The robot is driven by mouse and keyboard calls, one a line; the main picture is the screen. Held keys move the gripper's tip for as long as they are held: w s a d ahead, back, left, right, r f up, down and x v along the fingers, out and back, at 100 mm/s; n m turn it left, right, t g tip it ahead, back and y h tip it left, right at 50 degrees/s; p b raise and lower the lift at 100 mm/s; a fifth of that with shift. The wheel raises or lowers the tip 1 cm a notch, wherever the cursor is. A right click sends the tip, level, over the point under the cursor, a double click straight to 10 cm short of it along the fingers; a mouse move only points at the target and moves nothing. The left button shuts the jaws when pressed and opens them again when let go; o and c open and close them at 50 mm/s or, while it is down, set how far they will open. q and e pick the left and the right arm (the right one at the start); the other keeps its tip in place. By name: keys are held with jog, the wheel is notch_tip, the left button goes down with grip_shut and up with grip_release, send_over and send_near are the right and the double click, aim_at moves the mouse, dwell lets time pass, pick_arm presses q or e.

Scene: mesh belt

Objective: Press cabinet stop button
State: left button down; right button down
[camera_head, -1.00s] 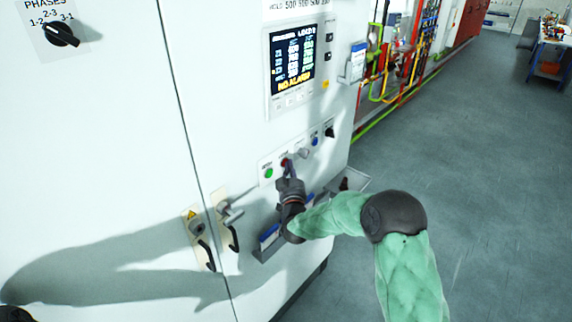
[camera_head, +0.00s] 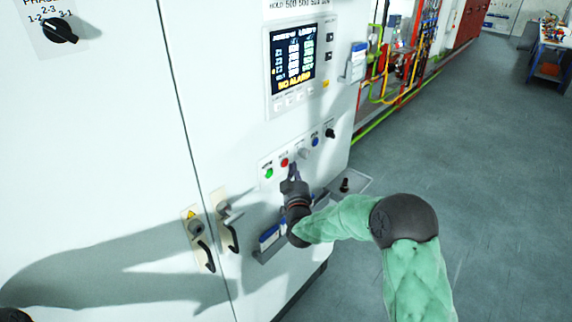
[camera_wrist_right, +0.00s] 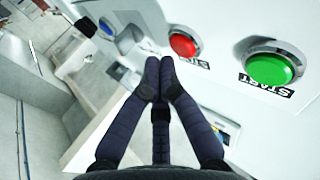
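The red button (camera_head: 284,162) sits in a row on the white cabinet's control strip, between a green button (camera_head: 269,173) and a grey knob (camera_head: 303,152). In the right wrist view the red button (camera_wrist_right: 183,45) is beside the green one (camera_wrist_right: 269,69), which is labelled START; the red button's label is partly hidden. My right gripper (camera_head: 293,169) is just below and right of the red button, its tips apart from it. In the wrist view the fingertips (camera_wrist_right: 158,78) are together with nothing between them. My left gripper is not seen.
A blue button (camera_head: 315,141) and a black switch (camera_head: 330,132) continue the row. A display (camera_head: 292,60) is above. Door handles (camera_head: 229,227) stick out at left, and a small shelf (camera_head: 352,184) is at the right. Open floor (camera_head: 470,180) lies right of the cabinet.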

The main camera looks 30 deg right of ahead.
jog(key=s, duration=0.1)
jog(key=s+d+b, duration=0.1)
jog(key=s, duration=0.1)
jog(key=s+d, duration=0.1)
jog(key=shift+s+b, duration=0.3)
jog(key=shift+s, duration=0.05)
dwell(0.7)
